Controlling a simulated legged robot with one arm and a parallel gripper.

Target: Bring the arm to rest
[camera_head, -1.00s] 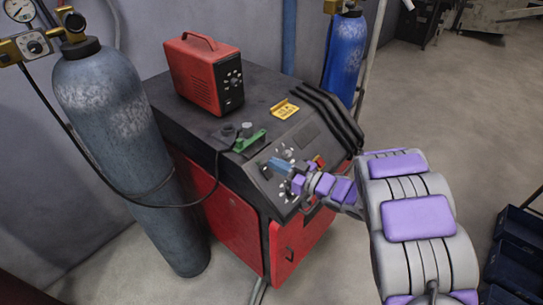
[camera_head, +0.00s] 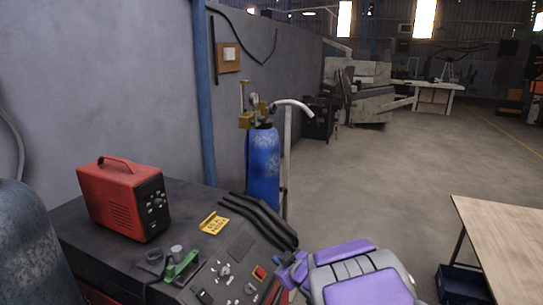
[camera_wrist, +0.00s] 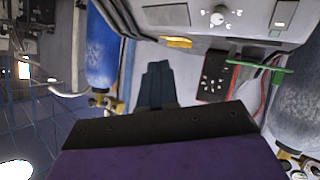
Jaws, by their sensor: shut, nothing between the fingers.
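My arm, grey with purple pads, enters the head view at the bottom right. My gripper (camera_head: 288,268) shows small and partly hidden there, by the right edge of the welding machine's control panel (camera_head: 226,276). In the wrist view the dark fingers of my gripper (camera_wrist: 157,72) are together with nothing between them. The wrist view looks upside down, with the panel (camera_wrist: 165,16) along its top edge, apart from the fingertips.
A red box unit (camera_head: 118,198), a yellow tag (camera_head: 214,223) and a green clamp (camera_head: 182,268) sit on the machine. A blue gas cylinder (camera_head: 263,165) stands behind it, a grey one (camera_head: 30,250) at left. A wooden table (camera_head: 505,235) is at right; open floor lies beyond.

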